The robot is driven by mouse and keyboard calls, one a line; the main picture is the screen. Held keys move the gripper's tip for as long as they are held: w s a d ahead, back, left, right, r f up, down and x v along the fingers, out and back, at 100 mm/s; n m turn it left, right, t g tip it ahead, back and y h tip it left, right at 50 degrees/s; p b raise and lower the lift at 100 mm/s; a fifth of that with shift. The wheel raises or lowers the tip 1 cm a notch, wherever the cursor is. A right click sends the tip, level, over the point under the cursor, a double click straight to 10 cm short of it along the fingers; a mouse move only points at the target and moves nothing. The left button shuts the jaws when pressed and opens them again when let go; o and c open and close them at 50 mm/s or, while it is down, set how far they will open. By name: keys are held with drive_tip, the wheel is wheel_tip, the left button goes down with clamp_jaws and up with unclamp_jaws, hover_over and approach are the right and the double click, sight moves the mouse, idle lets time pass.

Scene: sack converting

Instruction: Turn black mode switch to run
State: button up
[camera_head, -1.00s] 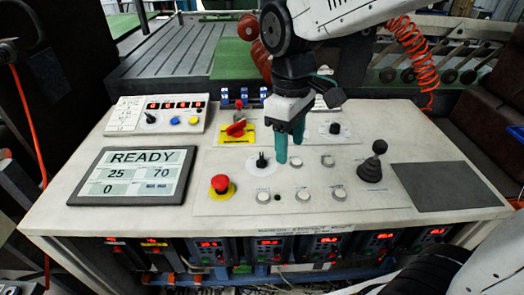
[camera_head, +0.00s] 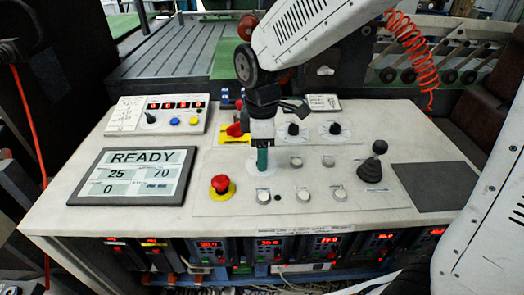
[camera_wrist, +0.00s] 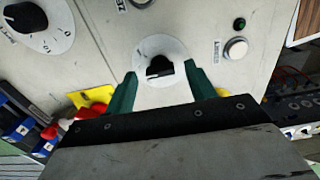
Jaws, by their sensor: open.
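The black mode switch (camera_wrist: 159,67) is a small black knob on a round white dial plate, seen in the wrist view. My gripper (camera_wrist: 161,70) is open, with one green finger on each side of the knob. Small gaps seem to show between the knob and the fingers, so I see no firm grip. In the head view my gripper (camera_head: 262,160) points down over the white dial plate (camera_head: 262,169), and its fingers hide the knob. The dial's lettering is too small to read.
A red emergency button (camera_head: 220,184) stands front left of the dial, and a red rotary handle on a yellow plate (camera_head: 234,136) lies behind. Two black knobs (camera_head: 293,130) (camera_head: 335,129), white buttons (camera_head: 264,197) and a joystick (camera_head: 372,170) are nearby. The screen (camera_head: 134,175) reads READY.

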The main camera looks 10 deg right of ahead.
drive_tip(key=shift+f, duration=0.25)
drive_tip(key=c, duration=1)
drive_tip(key=shift+m, duration=0.4)
drive_tip(key=m, duration=0.3)
drive_tip(key=shift+m, duration=2.6)
